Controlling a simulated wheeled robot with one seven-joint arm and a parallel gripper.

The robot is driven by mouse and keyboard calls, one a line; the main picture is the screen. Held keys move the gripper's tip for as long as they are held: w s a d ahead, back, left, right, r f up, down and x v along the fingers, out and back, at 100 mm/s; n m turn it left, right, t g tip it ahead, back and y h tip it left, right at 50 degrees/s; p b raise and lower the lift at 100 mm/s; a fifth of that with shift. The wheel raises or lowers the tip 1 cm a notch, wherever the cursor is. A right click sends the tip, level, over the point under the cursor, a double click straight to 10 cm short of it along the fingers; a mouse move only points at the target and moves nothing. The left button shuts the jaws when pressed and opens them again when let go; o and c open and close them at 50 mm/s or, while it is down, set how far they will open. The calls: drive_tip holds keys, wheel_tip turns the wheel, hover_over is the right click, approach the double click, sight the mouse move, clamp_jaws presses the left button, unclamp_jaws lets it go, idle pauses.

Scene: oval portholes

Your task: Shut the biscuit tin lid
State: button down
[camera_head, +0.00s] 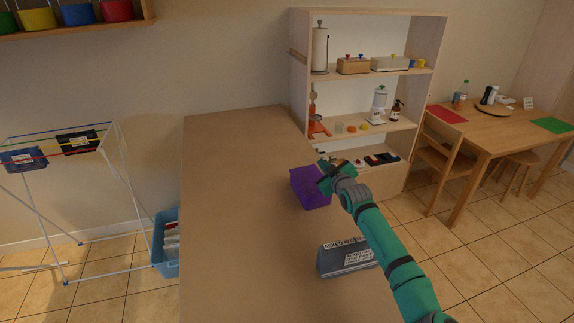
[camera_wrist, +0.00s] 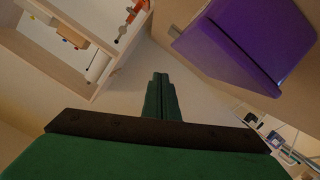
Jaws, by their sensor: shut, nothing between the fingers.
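A purple box (camera_head: 308,190), which I take to be the biscuit tin, stands on the wooden counter (camera_head: 235,215), towards its right side. In the wrist view the purple tin (camera_wrist: 250,35) fills the upper right, with two purple panels meeting along an edge. I cannot tell how far its lid is open. My gripper (camera_head: 326,167) is beside the tin's upper right side in the head view and partly covers it. In the wrist view my gripper's fingers (camera_wrist: 161,80) are together and empty, with the tin to their right. Whether they touch the tin is unclear.
A grey box with white labels (camera_head: 345,257) stands on the counter nearer me, beside my arm. A shelf unit (camera_head: 297,60) with jars and boxes stands behind. The counter's left part is clear. A drying rack (camera_head: 110,170) and blue crate (camera_head: 165,255) are left of it.

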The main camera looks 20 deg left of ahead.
drive_tip(key=shift+w+d+f, duration=0.1)
drive_tip(key=shift+d+f, duration=0.15)
drive_tip(key=shift+d, duration=0.2)
drive_tip(key=shift+w+d+f, duration=0.1)
drive_tip(key=shift+d+f, duration=0.15)
drive_tip(key=shift+d, duration=0.2)
drive_tip(key=shift+w+d+f, duration=0.15)
drive_tip(key=shift+d+f, duration=0.25)
drive_tip(key=shift+f, duration=0.1)
